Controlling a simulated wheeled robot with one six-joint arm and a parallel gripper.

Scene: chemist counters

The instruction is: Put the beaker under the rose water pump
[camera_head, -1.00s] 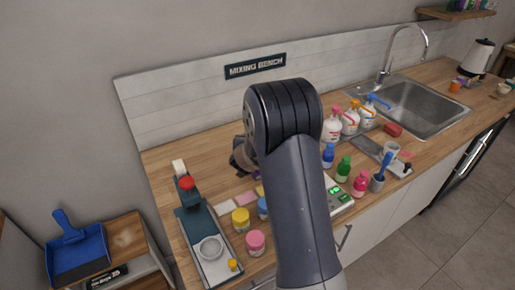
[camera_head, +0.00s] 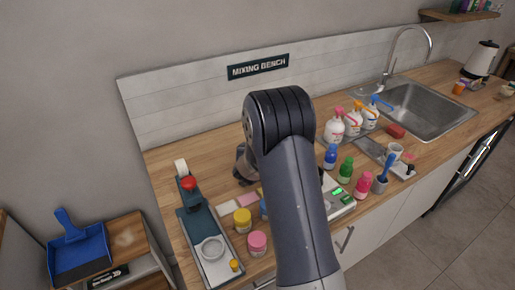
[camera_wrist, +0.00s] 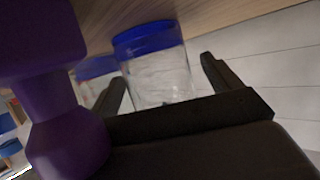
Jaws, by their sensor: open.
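In the wrist view, a clear glass vessel (camera_wrist: 162,78) with a blue end stands between and just beyond the fingers of my open gripper (camera_wrist: 162,70). It looks like the beaker; its blue end is toward the wood. The arm hides this spot in the head view. A second blue-ended clear vessel (camera_wrist: 97,68) is partly hidden behind the left finger. In the head view, three white pump bottles stand at the back of the counter, with pink (camera_head: 334,128), orange (camera_head: 352,119) and blue (camera_head: 371,114) pumps. Their labels are too small to read.
A large purple object (camera_wrist: 62,120) is close on the left of the wrist view. Small bottles, including a green one (camera_head: 346,168), and a scale (camera_head: 338,198) stand right of my arm. The sink (camera_head: 425,105) lies far right.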

